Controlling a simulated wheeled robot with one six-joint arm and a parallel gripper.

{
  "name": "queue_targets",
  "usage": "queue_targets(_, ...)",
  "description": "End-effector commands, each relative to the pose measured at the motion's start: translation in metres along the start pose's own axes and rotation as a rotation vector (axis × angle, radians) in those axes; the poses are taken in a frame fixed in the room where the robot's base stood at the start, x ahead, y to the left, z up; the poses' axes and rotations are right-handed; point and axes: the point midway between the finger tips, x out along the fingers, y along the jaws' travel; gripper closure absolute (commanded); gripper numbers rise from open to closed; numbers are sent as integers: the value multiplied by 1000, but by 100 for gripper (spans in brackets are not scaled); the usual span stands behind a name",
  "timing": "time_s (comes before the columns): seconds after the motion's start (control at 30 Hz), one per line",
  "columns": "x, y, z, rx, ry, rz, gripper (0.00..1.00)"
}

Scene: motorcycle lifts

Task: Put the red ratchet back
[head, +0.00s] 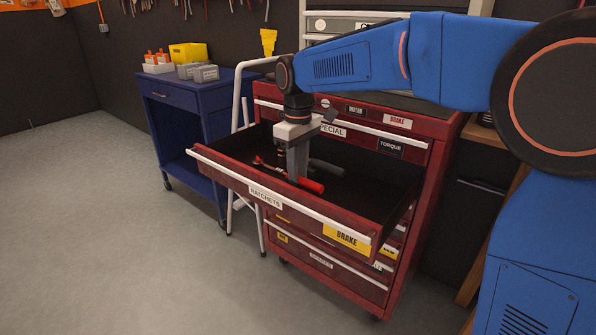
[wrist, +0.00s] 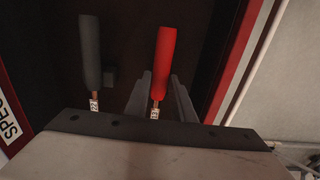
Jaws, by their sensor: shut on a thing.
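The red ratchet has a bright red handle (head: 310,185) and shows inside the open drawer labelled RATCHETS (head: 225,177). My gripper (head: 297,172) reaches straight down into that drawer and is shut on the red ratchet. In the wrist view the red handle (wrist: 165,65) extends up from between the two fingers (wrist: 157,100), with a small tag below it. The ratchet's head end is mostly hidden by my gripper. I cannot tell whether the ratchet touches the drawer floor.
A dark-handled ratchet (head: 327,167) lies beside the red one, left of it in the wrist view (wrist: 90,55). The red tool chest (head: 425,160) stands behind the open drawer. A blue cart (head: 195,105) stands to the left. The grey floor (head: 110,220) in front is clear.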

Motion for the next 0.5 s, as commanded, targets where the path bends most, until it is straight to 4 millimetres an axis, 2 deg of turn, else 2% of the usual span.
queue_targets(0.03,0,0,0,0,0,0,75)
queue_targets(0.1,0,0,0,0,0,0,59)
queue_targets(0.13,0,0,0,0,0,0,56)
queue_targets(0.5,-4,0,0,0,-1,0,56)
